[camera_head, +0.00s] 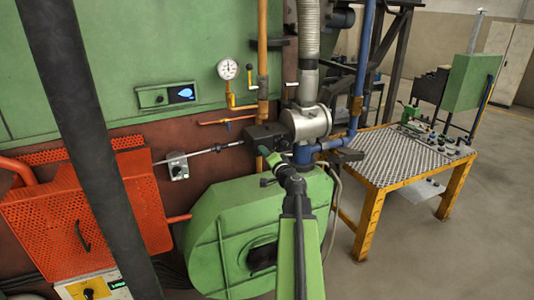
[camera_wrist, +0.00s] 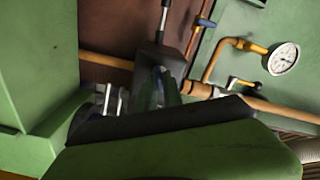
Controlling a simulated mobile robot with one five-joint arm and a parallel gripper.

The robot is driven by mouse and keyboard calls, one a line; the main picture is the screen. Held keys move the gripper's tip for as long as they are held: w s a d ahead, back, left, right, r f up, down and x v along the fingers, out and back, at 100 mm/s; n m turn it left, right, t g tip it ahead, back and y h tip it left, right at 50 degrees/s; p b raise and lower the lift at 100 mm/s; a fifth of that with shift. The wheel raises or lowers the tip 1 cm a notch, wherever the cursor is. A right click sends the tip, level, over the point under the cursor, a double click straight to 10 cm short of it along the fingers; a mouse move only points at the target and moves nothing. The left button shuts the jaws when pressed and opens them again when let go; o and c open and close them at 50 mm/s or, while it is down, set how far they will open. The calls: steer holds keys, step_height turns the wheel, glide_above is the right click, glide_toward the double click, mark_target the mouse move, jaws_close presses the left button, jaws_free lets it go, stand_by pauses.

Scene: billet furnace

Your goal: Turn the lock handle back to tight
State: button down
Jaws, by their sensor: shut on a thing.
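My gripper (camera_head: 265,153) is raised to the dark actuator box (camera_head: 262,133) beside the grey valve body. It is shut on the lock handle at the box's near side. The handle is mostly hidden behind my gripper in the head view, so its angle is hard to tell. In the wrist view my gripper (camera_wrist: 164,90) meets the dark box (camera_wrist: 157,62), and my own dark and green parts fill the foreground. A thin grey lever or bar (camera_wrist: 165,15) stands up beside the box there.
A metal rod (camera_head: 215,150) runs left from the box. A gauge (camera_head: 228,69), orange pipes and a blue pipe (camera_head: 362,60) are close by. The green blower housing (camera_head: 205,235) lies below. A perforated workbench (camera_head: 400,160) stands right, with open floor beyond.

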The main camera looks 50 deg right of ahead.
steer(key=m, duration=0.5)
steer(key=shift+s+d+f+m, duration=0.1)
steer(key=shift+s+d+m, duration=0.1)
steer(key=shift+m, duration=0.1)
stand_by(0.5)
steer(key=c, duration=1.5)
jaws_free()
steer(key=shift+a, duration=0.1)
